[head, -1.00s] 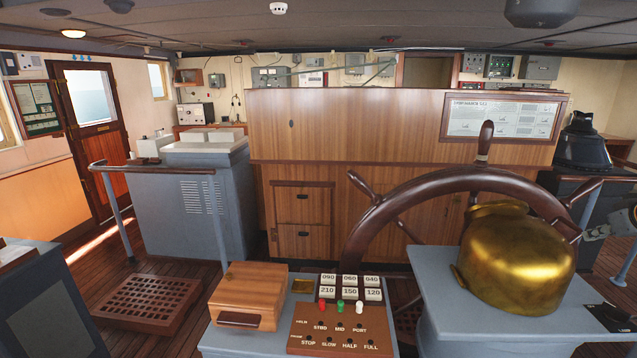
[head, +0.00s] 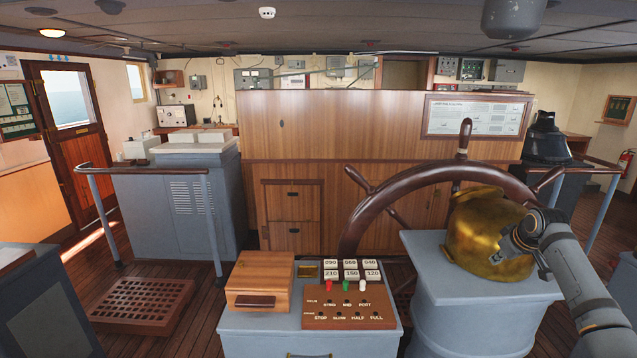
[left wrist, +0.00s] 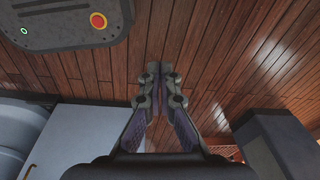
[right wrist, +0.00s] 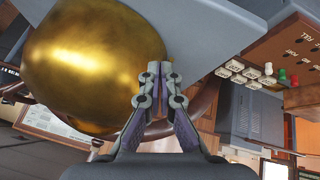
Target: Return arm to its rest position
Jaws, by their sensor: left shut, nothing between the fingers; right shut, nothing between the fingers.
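My right arm comes in from the right in the head view. My right gripper (head: 522,238) is shut and empty beside the brass dome (head: 472,232) on the grey pedestal. In the right wrist view my right gripper (right wrist: 161,72) shows closed fingers in front of the pedestal top, with the dome (right wrist: 90,60) to the left; I cannot tell if they touch. My left gripper (left wrist: 152,72) shows only in the left wrist view. It is shut and empty, over the wooden floor (left wrist: 215,50).
The ship's wheel (head: 385,195) stands behind the pedestal (head: 460,290). The button panel (head: 350,315) and a wooden box (head: 259,280) sit on the grey console (head: 262,340). A grey cabinet (head: 180,215) stands left. A floor grating (head: 145,303) lies in front of it.

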